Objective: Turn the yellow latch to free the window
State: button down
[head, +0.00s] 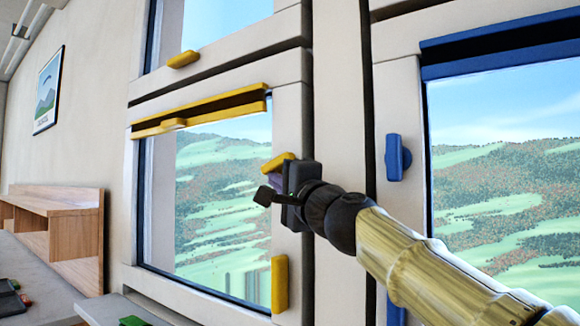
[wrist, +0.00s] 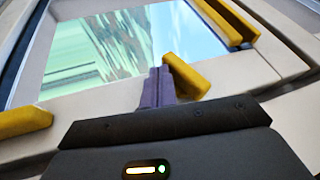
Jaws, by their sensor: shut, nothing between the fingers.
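The yellow-trimmed window (head: 222,205) is on the left, with hills showing through its glass. A yellow latch (head: 274,162) sits on its right frame, tilted, partly hidden by my gripper (head: 271,186). In the wrist view this latch (wrist: 190,80) lies just right of my purple fingertips (wrist: 160,78). The fingers are shut together with nothing between them. They are right beside the latch; I cannot tell whether they touch it. A second yellow piece (head: 280,284) stands upright lower on the same frame and shows at the left in the wrist view (wrist: 22,122).
A yellow rail (head: 200,109) crosses the top of the window. A blue latch (head: 397,157) and blue rail (head: 500,57) mark the window on the right. A wooden shelf (head: 75,225) stands at the left. A green item (head: 132,321) lies on the surface below.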

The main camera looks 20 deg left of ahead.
jog(key=shift+a+b, duration=0.2)
jog(key=shift+b, duration=0.1)
jog(key=shift+w+a+f+b, duration=0.1)
jog(key=shift+w+b, duration=0.1)
jog(key=shift+b, duration=0.2)
dwell(0.6)
jog(key=shift+s, duration=0.1)
dwell(0.5)
jog(key=shift+f, duration=0.1)
dwell(0.8)
jog(key=w+f+b+v, duration=0.1)
jog(key=f+b+v, duration=0.1)
jog(key=b+v, duration=0.8)
jog(key=shift+b+v, duration=0.3)
jog(key=shift+v, duration=0.8)
jog(key=shift+w+a+f, duration=0.1)
jog(key=shift+f, duration=0.05)
